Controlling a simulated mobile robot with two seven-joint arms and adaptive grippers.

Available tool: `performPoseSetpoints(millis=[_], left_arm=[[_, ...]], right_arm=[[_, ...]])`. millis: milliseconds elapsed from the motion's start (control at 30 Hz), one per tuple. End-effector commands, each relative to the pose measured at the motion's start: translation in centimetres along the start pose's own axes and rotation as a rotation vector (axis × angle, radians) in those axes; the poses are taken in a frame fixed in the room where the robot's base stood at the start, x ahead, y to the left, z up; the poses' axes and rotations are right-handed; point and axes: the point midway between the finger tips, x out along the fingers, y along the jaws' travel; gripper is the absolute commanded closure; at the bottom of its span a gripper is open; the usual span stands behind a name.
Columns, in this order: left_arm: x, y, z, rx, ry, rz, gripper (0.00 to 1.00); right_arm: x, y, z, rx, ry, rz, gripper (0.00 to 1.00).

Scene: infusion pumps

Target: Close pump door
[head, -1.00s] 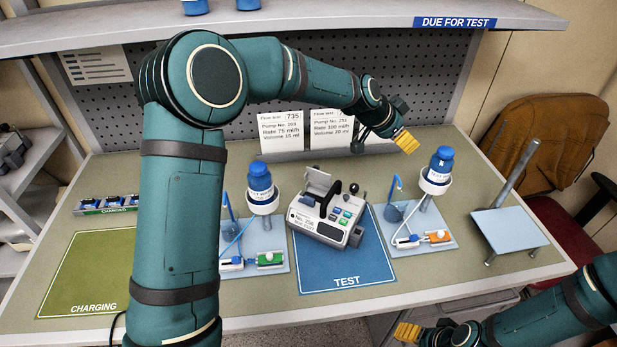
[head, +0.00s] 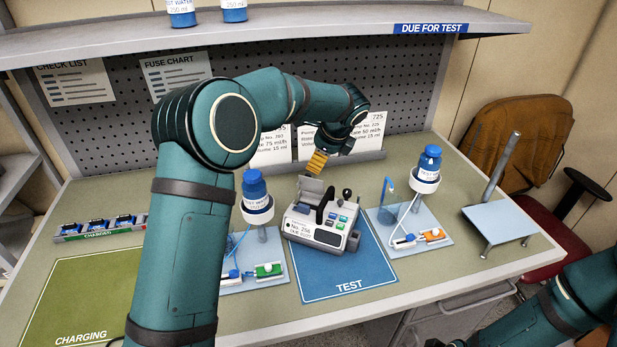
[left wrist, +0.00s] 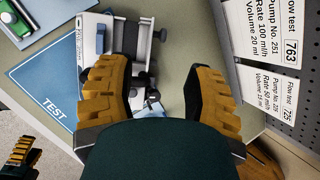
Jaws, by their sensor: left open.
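The pump (head: 318,228), white and grey with coloured buttons, stands on the blue TEST mat (head: 345,278). Its grey door (head: 310,190) is raised upright at the back left of the pump. My left gripper (head: 317,162) hangs just above and behind the door, yellow fingers down; contact cannot be told. In the left wrist view the left gripper (left wrist: 160,95) is open, with nothing visibly held, and part of the pump (left wrist: 95,40) shows beyond its left finger. The door is not clear there. My right gripper (left wrist: 20,150) shows its yellow fingers at the lower left of that view.
Stands with blue-capped bottles flank the pump, the left one (head: 257,200) and the right one (head: 427,168). A pegboard with cards (head: 350,135) rises behind. A green CHARGING mat (head: 75,295) lies clear at left. A small pale stand (head: 500,222) is at right.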

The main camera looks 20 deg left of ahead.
Motion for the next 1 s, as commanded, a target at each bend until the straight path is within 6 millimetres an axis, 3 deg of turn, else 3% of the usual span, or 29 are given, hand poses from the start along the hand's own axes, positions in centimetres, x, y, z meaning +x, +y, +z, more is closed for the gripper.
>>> performPoseSetpoints(millis=[200, 500, 967, 1000], left_arm=[[4.7, 0.1, -0.1, 0.0, 0.001, 0.004, 0.48], [9.0, 0.1, -0.1, 0.0, 0.002, 0.001, 0.48], [9.9, 0.0, 0.0, -0.001, 0.002, 0.0, 0.46], [9.9, 0.0, 0.0, -0.001, 0.002, 0.0, 0.6]], right_arm=[[0.5, 0.2, 0.3, -0.002, -0.005, -0.001, 0.33], [0.8, 0.3, 0.5, -0.003, -0.009, -0.001, 0.33], [0.9, 0.3, 0.5, -0.003, -0.01, -0.001, 0.33], [0.9, 0.3, 0.5, -0.003, -0.01, -0.001, 0.33]])
